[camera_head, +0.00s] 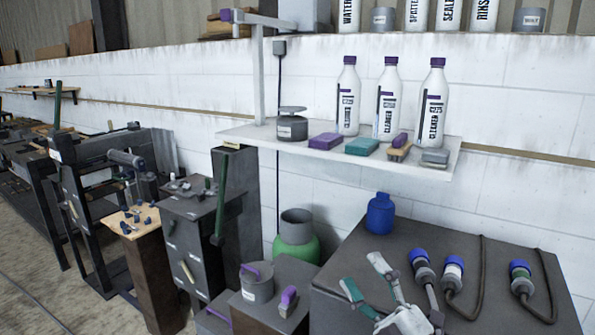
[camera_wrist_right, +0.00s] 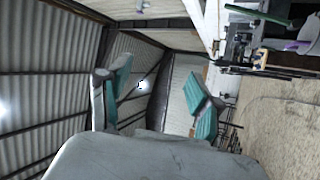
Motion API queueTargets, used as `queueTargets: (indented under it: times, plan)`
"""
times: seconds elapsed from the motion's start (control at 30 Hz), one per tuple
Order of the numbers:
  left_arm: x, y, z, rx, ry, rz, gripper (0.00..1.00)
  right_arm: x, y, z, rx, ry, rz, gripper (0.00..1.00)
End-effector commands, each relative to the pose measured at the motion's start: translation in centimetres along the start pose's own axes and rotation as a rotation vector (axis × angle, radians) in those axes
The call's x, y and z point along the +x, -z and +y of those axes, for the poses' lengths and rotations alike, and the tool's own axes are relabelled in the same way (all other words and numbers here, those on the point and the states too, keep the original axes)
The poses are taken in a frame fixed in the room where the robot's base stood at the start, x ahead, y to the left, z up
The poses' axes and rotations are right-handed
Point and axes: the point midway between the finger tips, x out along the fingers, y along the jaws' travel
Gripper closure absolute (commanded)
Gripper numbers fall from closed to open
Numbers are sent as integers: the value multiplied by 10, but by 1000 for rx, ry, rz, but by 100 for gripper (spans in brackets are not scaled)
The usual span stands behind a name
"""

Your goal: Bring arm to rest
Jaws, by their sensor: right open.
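My right gripper (camera_head: 364,277) is in the lower right of the head view, in front of the dark workbench. Its two teal-padded fingers are spread apart with nothing between them. In the right wrist view the same gripper (camera_wrist_right: 161,92) shows both fingers wide apart, with only the distant wall and roof behind. My left gripper is not in view.
The dark workbench (camera_head: 340,255) bears a blue bottle (camera_head: 380,215) and several blue-capped tools with cables. A wall shelf (camera_head: 460,160) holds white cleaner bottles (camera_head: 388,100). A grey bucket (camera_head: 258,285) and brush (camera_head: 287,299) stand left of the gripper.

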Motion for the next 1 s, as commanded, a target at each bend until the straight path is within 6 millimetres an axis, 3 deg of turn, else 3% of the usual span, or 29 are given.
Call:
queueTargets:
  times: [0.13,0.2,0.3,0.4,0.6,0.9,1.0]
  plan:
    - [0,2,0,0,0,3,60,-67,-71,-20,315,-50,-498,36]
    - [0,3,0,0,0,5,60,-109,-94,-44,439,-18,-723,36]
    - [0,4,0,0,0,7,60,-174,-108,-83,590,69,-1007,36]
    - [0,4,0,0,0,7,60,-231,-102,-116,708,180,-1230,36]
    - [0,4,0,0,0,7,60,-309,-69,-156,856,380,-1503,36]
    - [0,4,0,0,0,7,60,-385,-7,-180,1005,653,-1743,36]
    - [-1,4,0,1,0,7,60,-392,-16,-202,1004,673,-1759,36]
